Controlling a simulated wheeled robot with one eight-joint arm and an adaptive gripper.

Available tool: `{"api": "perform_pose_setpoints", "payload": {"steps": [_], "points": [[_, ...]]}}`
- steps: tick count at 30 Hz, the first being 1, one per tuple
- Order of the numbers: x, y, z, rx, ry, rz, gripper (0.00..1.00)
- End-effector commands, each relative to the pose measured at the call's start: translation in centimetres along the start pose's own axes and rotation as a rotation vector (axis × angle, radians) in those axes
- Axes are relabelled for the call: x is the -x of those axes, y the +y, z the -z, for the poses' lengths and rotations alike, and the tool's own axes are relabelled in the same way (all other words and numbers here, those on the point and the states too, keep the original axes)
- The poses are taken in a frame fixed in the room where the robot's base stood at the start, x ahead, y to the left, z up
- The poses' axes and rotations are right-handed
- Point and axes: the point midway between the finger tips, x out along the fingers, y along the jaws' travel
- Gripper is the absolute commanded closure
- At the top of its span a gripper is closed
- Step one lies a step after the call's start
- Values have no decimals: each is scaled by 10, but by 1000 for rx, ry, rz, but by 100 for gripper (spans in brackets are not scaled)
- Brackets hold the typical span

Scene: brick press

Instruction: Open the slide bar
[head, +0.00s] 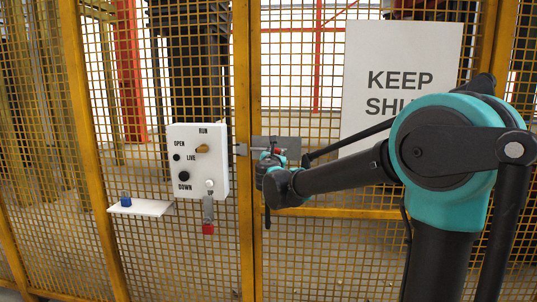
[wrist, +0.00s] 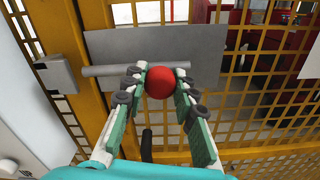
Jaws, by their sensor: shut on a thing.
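The slide bar (wrist: 108,70) is a grey horizontal rod on a grey plate (wrist: 205,45) fixed to the yellow mesh gate. Its round red knob (wrist: 159,82) sits between my fingertips in the wrist view. My gripper (wrist: 160,84) is shut on this knob, with a finger on each side. The bar's left end reaches toward a grey metal catch block (wrist: 57,73) on the yellow post; I cannot tell how far it enters. In the head view my gripper (head: 271,160) is at the plate (head: 290,148), and my arm hides part of it.
A small shelf (head: 150,208) holds a blue item (head: 126,199). A "KEEP SHUT" sign (head: 400,65) hangs on the gate, partly behind my arm.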

Motion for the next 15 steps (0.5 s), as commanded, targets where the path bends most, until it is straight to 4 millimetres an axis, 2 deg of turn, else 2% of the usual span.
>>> {"api": "perform_pose_setpoints", "payload": {"steps": [5,6,11,15], "points": [[0,1,0,0,0,0,100],[0,1,0,0,0,-1,71],[0,1,0,0,0,-1,51],[0,1,0,0,0,-1,51]]}}
